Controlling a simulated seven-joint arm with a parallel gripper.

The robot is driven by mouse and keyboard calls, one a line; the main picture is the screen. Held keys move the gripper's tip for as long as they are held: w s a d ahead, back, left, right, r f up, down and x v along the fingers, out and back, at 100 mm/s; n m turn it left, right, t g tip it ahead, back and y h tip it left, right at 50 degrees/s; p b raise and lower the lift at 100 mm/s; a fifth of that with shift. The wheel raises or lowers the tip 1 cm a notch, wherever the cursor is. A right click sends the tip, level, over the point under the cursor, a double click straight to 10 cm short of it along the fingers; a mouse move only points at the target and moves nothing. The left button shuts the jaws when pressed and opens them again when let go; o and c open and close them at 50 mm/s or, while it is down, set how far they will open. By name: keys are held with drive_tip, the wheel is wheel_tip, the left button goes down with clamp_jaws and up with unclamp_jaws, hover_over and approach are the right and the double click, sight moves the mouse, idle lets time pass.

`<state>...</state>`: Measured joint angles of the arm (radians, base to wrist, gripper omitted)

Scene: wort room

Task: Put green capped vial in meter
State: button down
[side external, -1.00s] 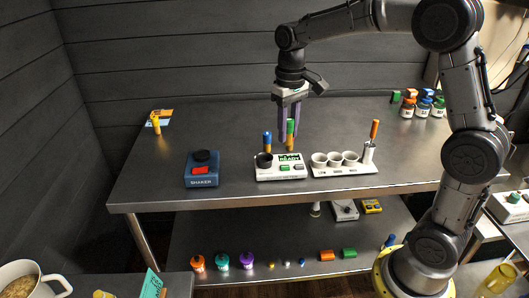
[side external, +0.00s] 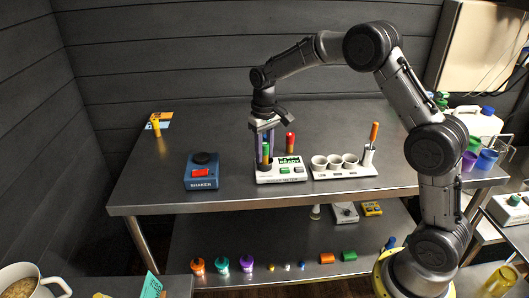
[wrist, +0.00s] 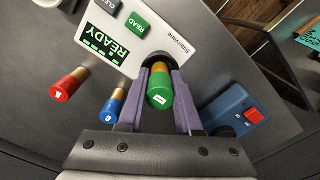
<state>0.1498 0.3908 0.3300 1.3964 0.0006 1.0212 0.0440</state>
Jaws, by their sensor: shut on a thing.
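The green capped vial (side external: 266,150) is upright between the purple fingers of my gripper (side external: 265,158), which is shut on it. In the wrist view the green cap (wrist: 159,92) sits between both fingers (wrist: 163,76). The white meter (side external: 281,174) reads READY on its green screen (wrist: 104,46). The vial is lined up with the dark round well at the meter's left end. Its lower end is at the well, but I cannot tell how deep it is. The well is mostly hidden by the vial and fingers.
A red capped vial (side external: 291,142) and a blue capped vial (wrist: 113,106) stand close behind the meter. A blue shaker (side external: 202,172) is to the left. A white holder with cups (side external: 345,172) and an orange-topped stick (side external: 374,132) are to the right. The table's front left is clear.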

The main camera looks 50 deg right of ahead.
drive_tip(key=shift+f, duration=0.25)
